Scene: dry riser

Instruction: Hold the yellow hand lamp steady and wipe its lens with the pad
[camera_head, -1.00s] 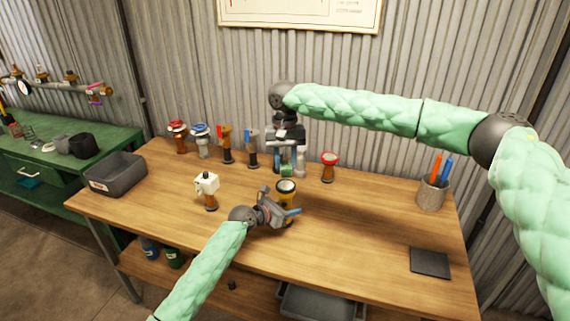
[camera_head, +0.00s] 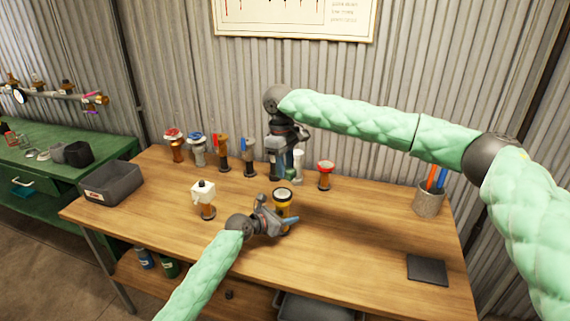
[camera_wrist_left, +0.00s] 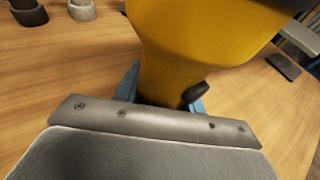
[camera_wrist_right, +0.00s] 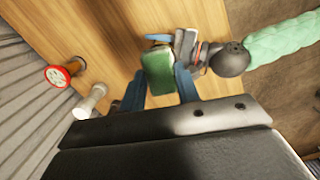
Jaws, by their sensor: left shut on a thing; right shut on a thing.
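The yellow hand lamp (camera_head: 283,209) stands upright near the middle of the bench, its round lens (camera_head: 283,193) facing up. My left gripper (camera_head: 280,222) is shut around the lamp's lower body, and the yellow body (camera_wrist_left: 185,50) fills the left wrist view. My right gripper (camera_head: 288,168) is shut on the green pad (camera_wrist_right: 158,70), and points down behind and above the lamp. The pad shows small in the head view (camera_head: 290,175) and looks apart from the lens. In the right wrist view the lamp is mostly hidden behind the pad.
A red-topped fitting (camera_head: 325,175) and a pale fitting (camera_wrist_right: 90,101) stand close to my right gripper. Several valves line the back left. A white-headed fitting (camera_head: 204,198) stands left of the lamp. A grey bin (camera_head: 110,185), pen cup (camera_head: 428,200) and dark mat (camera_head: 427,270) sit farther out.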

